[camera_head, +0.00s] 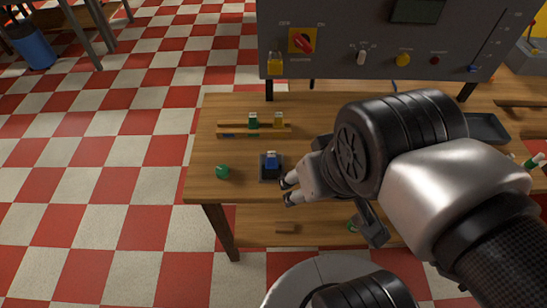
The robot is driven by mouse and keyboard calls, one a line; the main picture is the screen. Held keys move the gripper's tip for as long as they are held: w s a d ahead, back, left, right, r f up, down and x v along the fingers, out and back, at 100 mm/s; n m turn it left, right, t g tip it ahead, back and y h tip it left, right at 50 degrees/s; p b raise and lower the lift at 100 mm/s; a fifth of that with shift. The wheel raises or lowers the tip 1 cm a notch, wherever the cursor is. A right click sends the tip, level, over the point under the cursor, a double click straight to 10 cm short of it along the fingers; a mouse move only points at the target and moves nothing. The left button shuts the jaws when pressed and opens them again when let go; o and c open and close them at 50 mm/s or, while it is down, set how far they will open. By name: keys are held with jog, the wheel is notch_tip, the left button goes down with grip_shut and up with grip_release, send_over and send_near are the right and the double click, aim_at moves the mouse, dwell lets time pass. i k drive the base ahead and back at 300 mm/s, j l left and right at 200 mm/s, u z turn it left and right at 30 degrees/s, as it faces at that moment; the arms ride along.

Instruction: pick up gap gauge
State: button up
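I cannot tell for sure which thing is the gap gauge. A small blue piece (271,160) sits in a dark square holder (264,178) near the front of the wooden bench. A small green piece (222,172) lies to its left. A green-topped piece (253,121) and a yellow-topped piece (279,120) stand upright in a wooden rack (228,128) behind. My gripper (287,191) is just right of the dark holder, near the bench's front edge, pointing left. Its two fingertips are apart, with nothing visible between them. My arm hides much of the bench's right side.
A grey control panel (335,65) with a red rotary switch (302,41) and a yellow padlock (275,64) stands at the back of the bench (215,190). A dark tray (488,128) is at right. Checkered floor is clear at left.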

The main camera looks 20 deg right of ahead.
aim_at(271, 160)
jog(key=i+j+z, duration=0.1)
jog(key=z, duration=0.25)
jog(key=i+j+z, duration=0.1)
jog(key=j+z, duration=0.4)
jog(key=z, duration=0.2)
